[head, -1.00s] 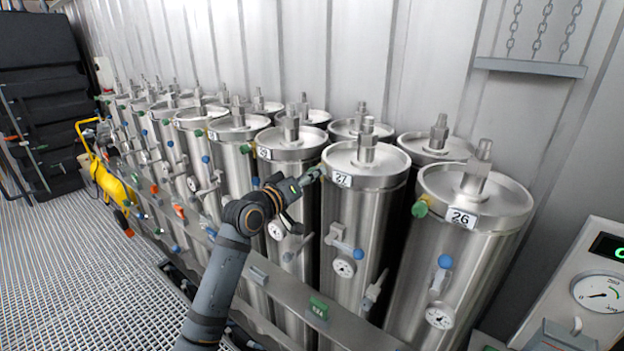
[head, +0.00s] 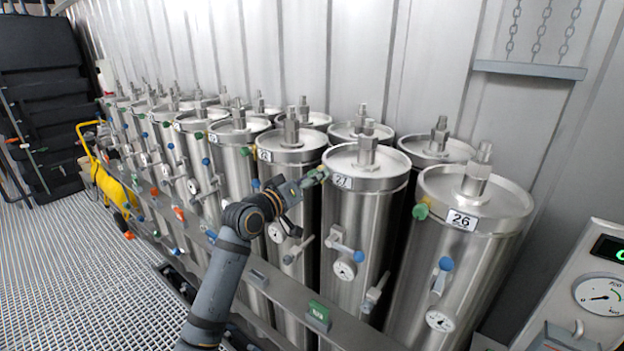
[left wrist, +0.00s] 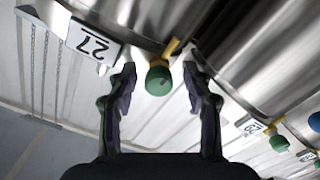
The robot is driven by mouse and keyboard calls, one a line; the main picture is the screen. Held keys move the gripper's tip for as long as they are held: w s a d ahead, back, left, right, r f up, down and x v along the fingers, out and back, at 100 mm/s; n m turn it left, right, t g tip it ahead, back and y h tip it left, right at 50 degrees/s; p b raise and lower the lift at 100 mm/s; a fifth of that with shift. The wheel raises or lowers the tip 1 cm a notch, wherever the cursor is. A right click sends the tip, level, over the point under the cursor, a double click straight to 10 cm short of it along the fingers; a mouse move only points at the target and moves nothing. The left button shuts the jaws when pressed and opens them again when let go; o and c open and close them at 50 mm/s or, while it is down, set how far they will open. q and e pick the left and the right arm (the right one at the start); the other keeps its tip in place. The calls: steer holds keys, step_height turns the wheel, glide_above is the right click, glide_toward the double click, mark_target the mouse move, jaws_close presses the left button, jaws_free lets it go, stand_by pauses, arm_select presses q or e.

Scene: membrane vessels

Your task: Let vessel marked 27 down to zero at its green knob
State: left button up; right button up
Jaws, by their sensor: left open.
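The vessel marked 27 (head: 350,215) is a tall steel cylinder in the front row, between vessel 26 (head: 452,240) and the vessel to its left. Its number plate (left wrist: 92,45) shows in the left wrist view. Its green knob (left wrist: 158,79) on a yellow stem sits between my open left fingers, seemingly untouched. In the head view my left gripper (head: 314,178) is at the upper left of vessel 27, and it mostly hides the knob. The left gripper also shows in the left wrist view (left wrist: 158,88). A gauge (head: 344,269) and a blue-ended lever (head: 345,246) are lower on vessel 27. My right gripper is not in view.
Several similar vessels (head: 237,160) stand close together leftward. A rail with a green tag (head: 318,311) runs along their front. A gauge panel (head: 597,290) is at the right. A yellow cart (head: 108,183) stands at the far left. The grated floor (head: 80,280) is open.

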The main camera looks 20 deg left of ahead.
arm_select(q)
steer(key=v, duration=0.7)
steer(key=shift+s, duration=0.2)
